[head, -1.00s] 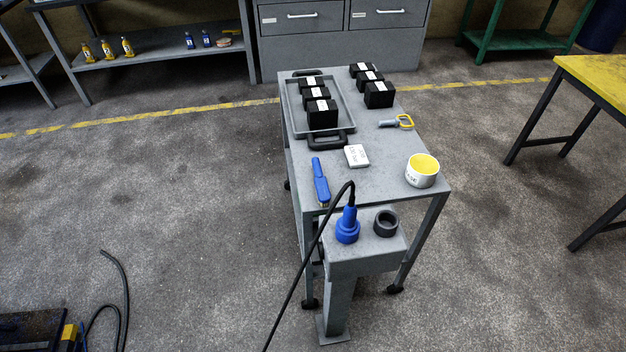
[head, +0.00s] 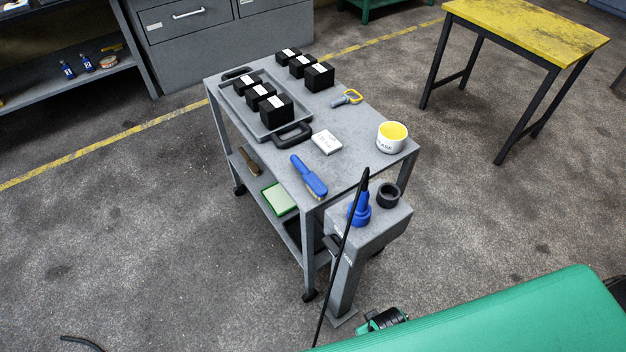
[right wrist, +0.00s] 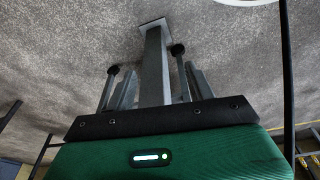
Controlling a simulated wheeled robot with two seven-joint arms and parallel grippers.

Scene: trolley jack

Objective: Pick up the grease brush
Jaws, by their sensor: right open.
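The grease brush (head: 308,177), with a blue handle and pale bristles at its near end, lies flat on the near left part of the grey trolley top (head: 350,172). The white grease tub (head: 391,137) with yellow inside stands at the trolley's right corner. My green right arm crosses the lower right of the head view, well short of the brush. In the right wrist view my right gripper (right wrist: 163,79) appears open and empty, with the trolley's post and legs beyond. The brush does not show there. My left gripper is not in view.

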